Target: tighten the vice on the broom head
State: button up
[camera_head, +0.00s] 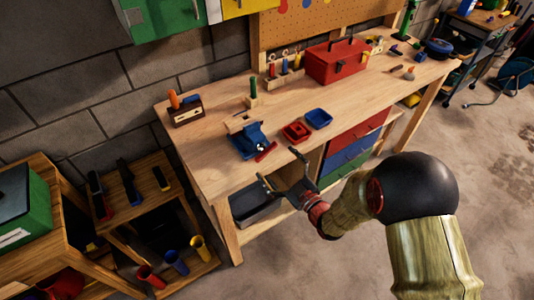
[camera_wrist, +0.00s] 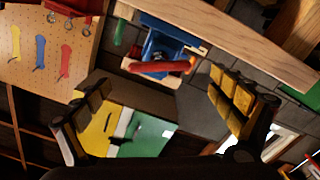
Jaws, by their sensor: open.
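The blue vice (camera_head: 249,140) is fixed near the front edge of the workbench, with its red handle (camera_head: 266,152) facing the front. A pale wooden piece, seemingly the broom head (camera_head: 237,122), is at the vice's back; I cannot tell how firmly it is held. In the wrist view the vice (camera_wrist: 163,44) and the red handle (camera_wrist: 162,66) show upper centre, between and beyond my fingers. My gripper (camera_head: 280,167) is open and empty, in front of the bench edge, apart from the handle. It also shows in the wrist view (camera_wrist: 160,90).
A red tray (camera_head: 296,132) and a blue tray (camera_head: 318,119) stand right of the vice. A red toolbox (camera_head: 336,62) and a screwdriver rack (camera_head: 285,74) are farther back. Drawers (camera_head: 352,150) are below the bench. The benchtop left of the vice is mostly clear.

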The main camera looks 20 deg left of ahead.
aim_at(268, 154)
jog(key=x, duration=0.5)
jog(key=shift+w+a+b, duration=0.25)
jog(key=shift+b, duration=0.15)
jog(key=shift+c, duration=1.3)
jog(key=c, duration=0.9)
